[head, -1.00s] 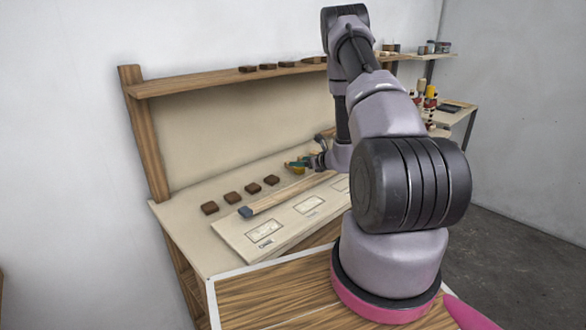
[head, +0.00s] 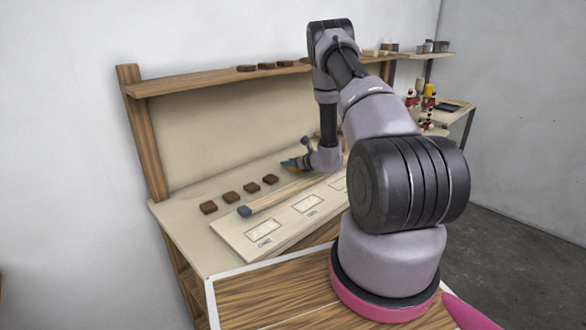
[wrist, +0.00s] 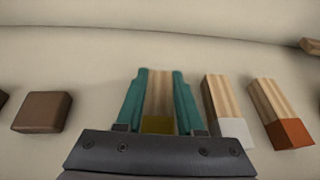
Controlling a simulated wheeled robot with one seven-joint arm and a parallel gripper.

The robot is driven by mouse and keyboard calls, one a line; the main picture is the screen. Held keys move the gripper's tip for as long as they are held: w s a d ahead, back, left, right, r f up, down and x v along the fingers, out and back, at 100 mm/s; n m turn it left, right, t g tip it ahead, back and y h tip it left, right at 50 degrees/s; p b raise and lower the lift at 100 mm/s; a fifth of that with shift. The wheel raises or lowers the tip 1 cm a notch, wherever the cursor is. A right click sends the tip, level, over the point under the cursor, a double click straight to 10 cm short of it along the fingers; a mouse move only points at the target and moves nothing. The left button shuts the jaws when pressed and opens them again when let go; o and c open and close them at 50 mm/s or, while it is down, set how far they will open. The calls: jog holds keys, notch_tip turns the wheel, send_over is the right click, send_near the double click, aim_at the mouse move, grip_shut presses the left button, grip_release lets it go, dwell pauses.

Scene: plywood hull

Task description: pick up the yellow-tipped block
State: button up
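The yellow-tipped block (wrist: 158,104) is a wooden block with a dull yellow near end, lying between the fingers of my gripper (wrist: 159,80) in the wrist view. The teal fingers run along both its sides with little or no gap. I cannot tell whether they press on it. The near end is partly hidden by the dark gripper body. In the head view my gripper (head: 291,163) is low over the workbench, and the block cannot be made out there.
A white-tipped block (wrist: 229,110) lies close right of my gripper, with an orange-tipped block (wrist: 281,112) beyond it. A brown block (wrist: 42,111) is at left. A pale board (head: 285,225) with marked rectangles and a bar (head: 280,194) lie in front. A shelf (head: 215,78) runs above.

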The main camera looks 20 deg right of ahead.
grip_shut()
